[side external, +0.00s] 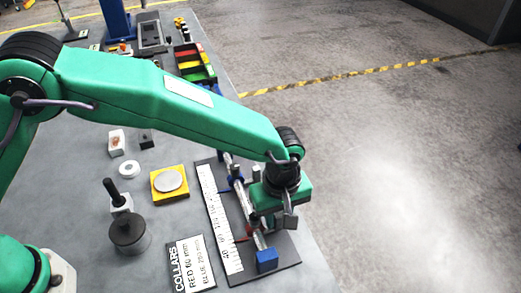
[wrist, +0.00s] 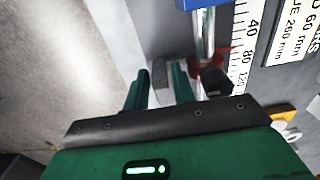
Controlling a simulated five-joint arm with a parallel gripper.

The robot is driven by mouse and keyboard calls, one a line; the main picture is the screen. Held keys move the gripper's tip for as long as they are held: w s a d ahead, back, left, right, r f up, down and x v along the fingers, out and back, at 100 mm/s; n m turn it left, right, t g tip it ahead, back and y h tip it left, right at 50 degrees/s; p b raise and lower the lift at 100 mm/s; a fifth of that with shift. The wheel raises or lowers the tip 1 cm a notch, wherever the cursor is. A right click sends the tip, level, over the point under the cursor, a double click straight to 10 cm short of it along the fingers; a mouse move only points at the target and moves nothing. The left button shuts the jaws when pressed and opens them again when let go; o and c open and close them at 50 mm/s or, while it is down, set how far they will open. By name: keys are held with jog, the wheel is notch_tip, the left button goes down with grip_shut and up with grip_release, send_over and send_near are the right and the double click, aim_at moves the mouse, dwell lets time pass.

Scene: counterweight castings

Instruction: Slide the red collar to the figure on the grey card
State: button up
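The red collar (wrist: 194,68) sits around a metal rod (wrist: 207,38), with a dark knob (wrist: 216,82) beside it. It lies near the 80 mark of the white scale (wrist: 240,48). In the side view the red collar (side external: 241,238) shows only partly, left of my gripper (side external: 285,218). In the wrist view my gripper (wrist: 160,75) has its fingers apart, left of the collar and not around it. A grey shape shows between the fingers; I cannot tell what it is.
A blue end block (side external: 267,260) stands at the rod's near end, and a blue collar (side external: 236,182) is farther along. Open floor lies right of the table.

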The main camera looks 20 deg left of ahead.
aim_at(277, 214)
notch_tip(277, 214, up, 7)
jog(key=shift+r, duration=0.15)
dwell(0.4)
jog(key=shift+w+a+r, duration=0.1)
jog(key=shift+a+r, duration=0.05)
jog(key=s+a+r+m+t+h, duration=0.1)
jog(key=a+r+m, duration=0.1)
jog(key=a+r, duration=0.7)
jog(key=a+r+m+t, duration=0.2)
jog(key=a+r, duration=0.2)
jog(key=a, duration=0.9)
jog(key=s+a+m+t+y, duration=0.1)
jog(key=s+a+m, duration=0.4)
jog(key=s+a, duration=0.8)
jog(key=shift+s+a+r+t, duration=0.25)
jog(key=shift+a+t, duration=0.55)
jog(key=shift+a, duration=0.55)
